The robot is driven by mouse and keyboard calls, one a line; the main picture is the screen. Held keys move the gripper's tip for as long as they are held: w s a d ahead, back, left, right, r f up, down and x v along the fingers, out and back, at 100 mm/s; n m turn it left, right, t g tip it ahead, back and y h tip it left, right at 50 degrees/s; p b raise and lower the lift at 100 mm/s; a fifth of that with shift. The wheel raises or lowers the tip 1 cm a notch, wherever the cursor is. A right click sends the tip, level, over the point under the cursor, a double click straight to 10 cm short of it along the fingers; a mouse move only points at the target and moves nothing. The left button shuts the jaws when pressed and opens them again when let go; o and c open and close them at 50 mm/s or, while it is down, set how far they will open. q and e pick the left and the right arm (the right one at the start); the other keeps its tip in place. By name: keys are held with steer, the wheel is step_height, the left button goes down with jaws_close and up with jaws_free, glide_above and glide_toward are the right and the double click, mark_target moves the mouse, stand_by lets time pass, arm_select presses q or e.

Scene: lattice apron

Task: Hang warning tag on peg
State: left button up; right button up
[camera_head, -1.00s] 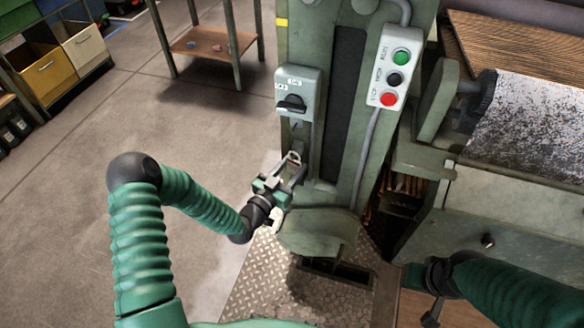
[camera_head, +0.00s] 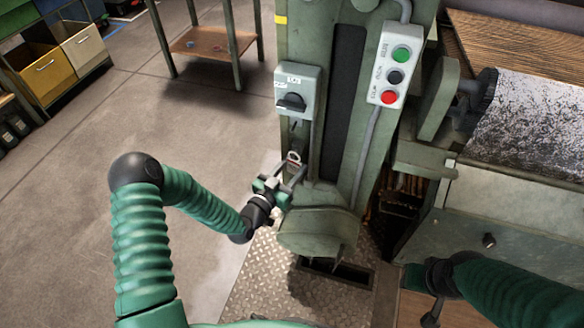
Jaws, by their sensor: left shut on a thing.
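My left gripper (camera_head: 292,168) is in front of the green machine column, below the grey rotary switch box (camera_head: 297,92). It is shut on a small, pale, ring-like piece with some red, which I take to be the warning tag (camera_head: 293,158). Most of the tag is hidden or too small to make out. A small dark fitting (camera_head: 296,124) sits just under the switch box, above the tag and apart from it; it may be the peg, but I cannot tell. My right gripper (camera_head: 432,313) is at the lower right, dark and partly shown; its jaws cannot be read.
A button box (camera_head: 395,68) with green, black and red buttons is on the column, right of the switch box. A rounded green housing (camera_head: 318,232) lies just below my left gripper. A speckled roller (camera_head: 530,118) is at the right. Open floor (camera_head: 120,120) lies to the left.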

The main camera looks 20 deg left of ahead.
stand_by(0.4)
arm_select(q)
steer(key=o, duration=1.3)
steer(key=shift+o, duration=0.2)
steer(key=s+a+f+m+g+y+p, duration=0.1)
steer(key=s+a+g+y+p, duration=0.15)
steer(key=s+g, duration=0.4)
steer(key=s+a+f+m+g+y+p, duration=0.1)
steer(key=s+a+f+g, duration=0.2)
steer(key=s, duration=0.6)
steer(key=s+d+r+n+g+y, duration=0.25)
steer(key=s+r+n+g, duration=0.25)
steer(key=s+r, duration=0.6)
step_height(320, 180, up, 25)
steer(key=p, duration=2.6)
steer(key=shift+h, duration=0.4)
